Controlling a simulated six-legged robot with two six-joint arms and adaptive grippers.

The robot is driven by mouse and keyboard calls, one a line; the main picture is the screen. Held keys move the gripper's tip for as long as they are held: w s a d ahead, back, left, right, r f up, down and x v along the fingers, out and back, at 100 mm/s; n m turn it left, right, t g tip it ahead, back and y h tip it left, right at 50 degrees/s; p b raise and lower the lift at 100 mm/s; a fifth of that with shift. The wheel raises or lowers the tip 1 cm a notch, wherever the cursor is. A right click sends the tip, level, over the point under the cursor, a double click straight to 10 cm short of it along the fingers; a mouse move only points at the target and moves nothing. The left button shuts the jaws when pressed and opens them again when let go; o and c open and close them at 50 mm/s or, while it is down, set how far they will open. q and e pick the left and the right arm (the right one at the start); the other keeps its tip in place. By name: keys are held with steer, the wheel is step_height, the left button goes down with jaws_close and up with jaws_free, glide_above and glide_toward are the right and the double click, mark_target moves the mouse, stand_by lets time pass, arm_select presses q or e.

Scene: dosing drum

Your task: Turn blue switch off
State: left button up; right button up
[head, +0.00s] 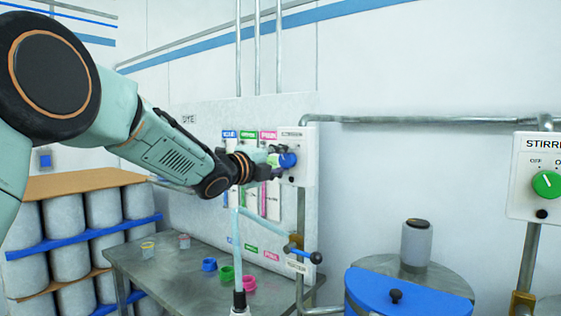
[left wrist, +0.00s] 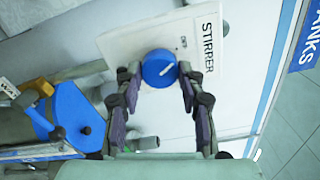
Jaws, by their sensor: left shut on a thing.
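The blue switch (head: 288,160) is a round knob on a white switch box (head: 298,142) on the wall panel. It also shows in the left wrist view (left wrist: 156,62), below the word STIRRER, with a short white pointer mark set at a slant. The small lettering beside it is too blurred to read. My left gripper (head: 275,162) reaches in from the left and is shut on the blue switch. In the left wrist view its two fingers (left wrist: 158,75) stand on either side of the knob. My right gripper is not in view.
A second switch box with a green knob (head: 546,184) is at the right edge. A blue-lidded drum (head: 405,300) stands below. A grey table (head: 175,268) holds small coloured cups (head: 227,273). Pipes run along the wall beside the switch box. Drums fill the rack at left.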

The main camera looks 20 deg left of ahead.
arm_select(q)
steer(key=o, duration=1.2)
steer(key=v, duration=1.2)
